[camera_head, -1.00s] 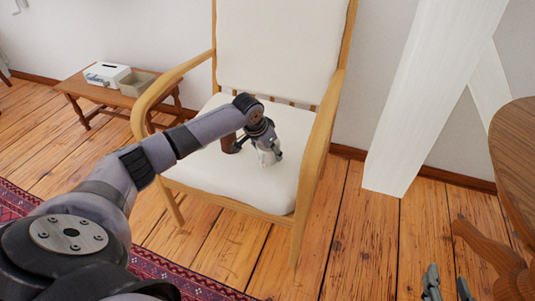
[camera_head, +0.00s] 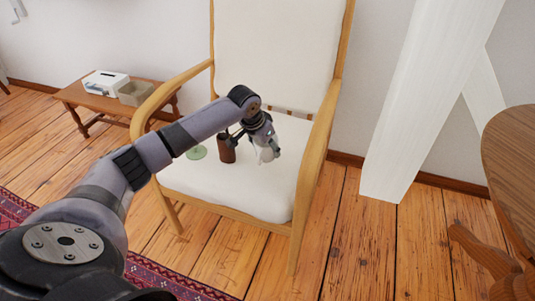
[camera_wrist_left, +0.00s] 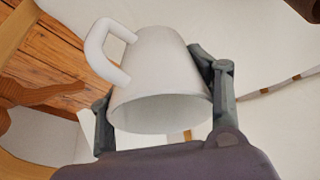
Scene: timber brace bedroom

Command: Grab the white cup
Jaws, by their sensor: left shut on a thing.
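The white cup (camera_head: 267,154) is at my left gripper (camera_head: 263,140), over the cream seat of the wooden armchair. In the left wrist view, the cup (camera_wrist_left: 158,70) fills the middle, its open rim toward my wrist and its handle at the upper left. The fingers of my left gripper (camera_wrist_left: 152,82) are shut on it from both sides. In the head view, the fingers partly hide the cup, and I cannot tell for sure whether it is clear of the seat. My right gripper is not in view.
A brown cup (camera_head: 227,149) stands on the seat just left of my left gripper. A green item (camera_head: 196,152), partly hidden by my arm, lies farther left. The armchair's wooden arms (camera_head: 316,150) flank the seat. A round wooden table (camera_head: 515,160) is at the right.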

